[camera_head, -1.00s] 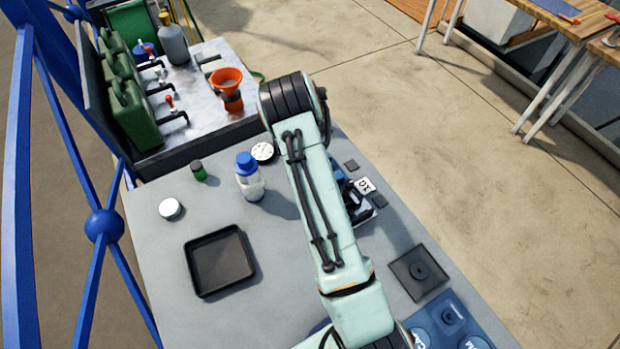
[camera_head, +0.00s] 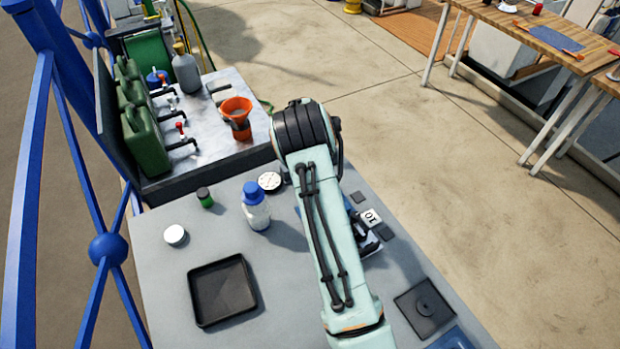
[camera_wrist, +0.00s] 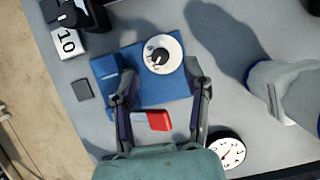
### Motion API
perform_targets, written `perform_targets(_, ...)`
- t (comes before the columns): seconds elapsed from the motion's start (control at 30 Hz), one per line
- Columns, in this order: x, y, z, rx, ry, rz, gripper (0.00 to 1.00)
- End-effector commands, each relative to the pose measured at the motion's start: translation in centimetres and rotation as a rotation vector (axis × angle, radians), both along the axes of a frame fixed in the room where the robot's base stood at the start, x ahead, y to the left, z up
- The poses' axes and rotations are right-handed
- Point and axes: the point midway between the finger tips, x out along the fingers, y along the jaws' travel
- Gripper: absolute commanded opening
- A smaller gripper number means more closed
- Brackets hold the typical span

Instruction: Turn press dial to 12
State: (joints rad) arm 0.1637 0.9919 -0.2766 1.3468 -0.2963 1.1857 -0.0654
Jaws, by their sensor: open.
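In the wrist view, a white round dial (camera_wrist: 163,54) with a black knob sits on a blue plate (camera_wrist: 150,90). My gripper (camera_wrist: 162,76) is open, with one finger on each side of the dial's lower edge. Its fingers look apart from the knob; whether they touch the dial I cannot tell. A white card (camera_wrist: 68,41) reading 10 stands to the upper left; it also shows in the head view (camera_head: 371,217). The dial's markings are too small to read. In the head view my arm hides the dial and the gripper.
A red block (camera_wrist: 157,120) lies between the fingers' bases. A white-faced gauge (camera_head: 269,181) and a blue-capped bottle (camera_head: 257,208) stand nearby. An orange funnel (camera_head: 237,112) stands behind.

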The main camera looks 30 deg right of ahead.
Motion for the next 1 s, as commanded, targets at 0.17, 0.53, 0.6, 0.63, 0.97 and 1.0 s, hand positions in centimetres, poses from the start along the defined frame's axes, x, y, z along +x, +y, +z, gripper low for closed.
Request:
perform_targets(0.17,1.8,-0.1,3.9,-0.001,-0.006,0.0,0.47)
perform_targets(0.53,3.1,-0.2,7.6,0.0,0.0,0.0,0.47)
perform_targets(0.6,3.1,-0.1,7.6,0.0,0.0,0.0,0.47)
perform_targets(0.63,3.1,-0.1,7.6,0.0,0.0,0.0,0.47)
perform_targets(0.97,3.1,-0.1,7.5,0.0,0.0,0.0,0.47)
perform_targets(1.0,3.2,0.1,7.6,0.0,0.0,0.005,0.47)
